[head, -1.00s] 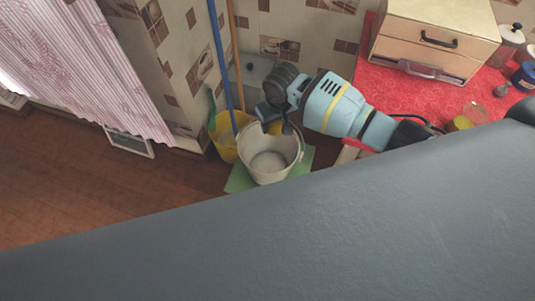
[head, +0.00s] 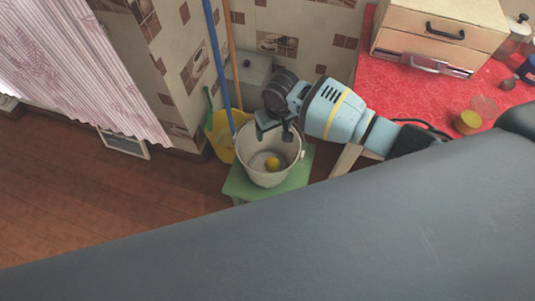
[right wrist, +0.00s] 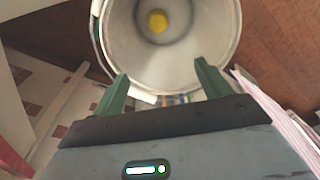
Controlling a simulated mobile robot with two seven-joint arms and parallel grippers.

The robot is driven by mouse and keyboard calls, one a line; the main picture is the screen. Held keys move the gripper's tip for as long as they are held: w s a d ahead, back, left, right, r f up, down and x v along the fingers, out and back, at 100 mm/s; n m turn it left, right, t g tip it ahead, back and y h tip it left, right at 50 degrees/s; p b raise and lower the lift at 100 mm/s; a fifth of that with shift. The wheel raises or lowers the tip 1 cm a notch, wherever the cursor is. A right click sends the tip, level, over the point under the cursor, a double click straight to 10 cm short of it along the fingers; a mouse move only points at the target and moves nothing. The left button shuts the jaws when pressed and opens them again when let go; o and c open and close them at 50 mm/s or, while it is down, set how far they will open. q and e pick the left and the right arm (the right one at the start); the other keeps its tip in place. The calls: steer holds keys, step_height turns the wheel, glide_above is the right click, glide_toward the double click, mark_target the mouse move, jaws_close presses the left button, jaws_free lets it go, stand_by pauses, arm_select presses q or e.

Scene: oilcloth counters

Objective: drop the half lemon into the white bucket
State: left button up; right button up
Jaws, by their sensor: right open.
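The half lemon (head: 272,163) lies inside the white bucket (head: 262,178), on its bottom. It also shows in the right wrist view as a yellow spot (right wrist: 158,21) inside the bucket (right wrist: 205,75). The bucket stands upright on a green stool (head: 292,184). My right gripper (head: 274,134) is open and empty above the back part of the bucket's rim. In the right wrist view its two green fingers (right wrist: 160,85) are spread apart with nothing between them. My left gripper is not in view.
A yellow bucket (head: 219,138) stands behind and left of the white one, with blue and orange poles (head: 215,50) beside it. The red counter (head: 385,88) at right holds a wooden box (head: 440,28), jars and a round yellow-topped thing (head: 467,122). Open floor (head: 80,195) lies left.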

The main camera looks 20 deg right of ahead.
step_height(320, 180, up, 8)
steer(key=s+p, duration=0.1)
steer(key=shift+p, duration=0.35)
steer(key=shift+d+f, duration=0.1)
stand_by(0.6)
steer(key=shift+f, duration=0.1)
